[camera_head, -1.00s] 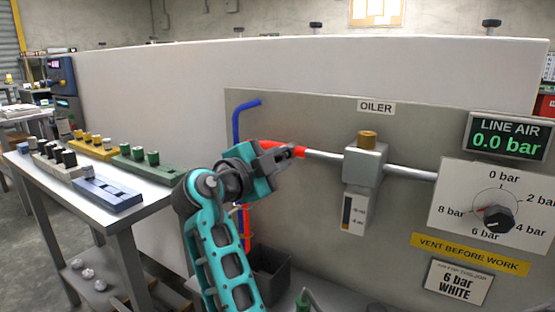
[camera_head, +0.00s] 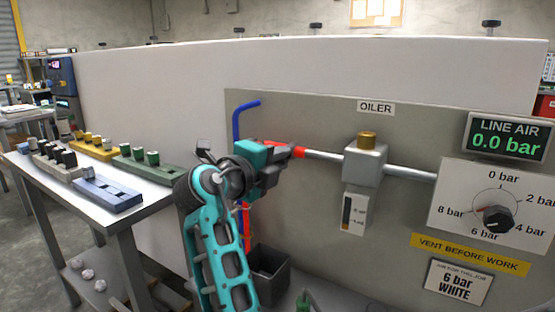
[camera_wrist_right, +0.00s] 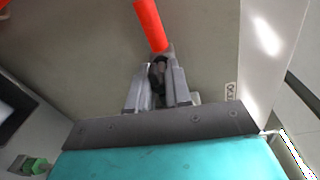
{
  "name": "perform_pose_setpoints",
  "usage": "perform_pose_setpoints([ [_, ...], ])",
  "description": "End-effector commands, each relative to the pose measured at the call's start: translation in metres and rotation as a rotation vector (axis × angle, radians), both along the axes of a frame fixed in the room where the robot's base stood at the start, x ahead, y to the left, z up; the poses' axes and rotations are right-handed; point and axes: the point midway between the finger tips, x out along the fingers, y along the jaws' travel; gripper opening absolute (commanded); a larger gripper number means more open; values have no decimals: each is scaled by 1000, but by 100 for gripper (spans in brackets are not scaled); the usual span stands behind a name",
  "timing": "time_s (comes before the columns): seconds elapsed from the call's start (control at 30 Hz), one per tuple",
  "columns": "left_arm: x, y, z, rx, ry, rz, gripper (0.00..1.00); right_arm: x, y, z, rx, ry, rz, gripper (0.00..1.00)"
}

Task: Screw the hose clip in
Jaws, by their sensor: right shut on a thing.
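My right gripper (camera_head: 279,152) is at the red hose section (camera_head: 298,151) on the grey panel, at the left end of the metal pipe. In the right wrist view its two grey fingers (camera_wrist_right: 158,80) are closed around a small dark piece (camera_wrist_right: 157,74) by the end of the red hose (camera_wrist_right: 149,22). This may be the hose clip, but the fingers hide most of it. I cannot tell how tight it is. My left gripper is in neither view.
The oiler (camera_head: 365,160) stands on the pipe just right of the gripper. A pressure dial (camera_head: 497,218) and a display (camera_head: 506,137) reading 0.0 bar are further right. A blue hose (camera_head: 238,118) bends up behind the gripper. A bench (camera_head: 120,218) with coloured racks stands at the left.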

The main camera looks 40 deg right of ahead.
Motion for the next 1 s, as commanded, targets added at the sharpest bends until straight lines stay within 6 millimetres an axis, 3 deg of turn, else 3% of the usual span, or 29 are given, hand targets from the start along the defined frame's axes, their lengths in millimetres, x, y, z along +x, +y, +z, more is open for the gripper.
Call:
perform_pose_setpoints([
  [0.5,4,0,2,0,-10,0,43,0,2,-5,18,-10,1,0],
  [0.53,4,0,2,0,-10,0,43,0,1,-5,19,-9,1,22],
  [0.73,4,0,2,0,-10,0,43,0,1,-3,14,-11,0,41],
  [1.0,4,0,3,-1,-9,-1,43,0,1,-1,10,-14,1,43],
])
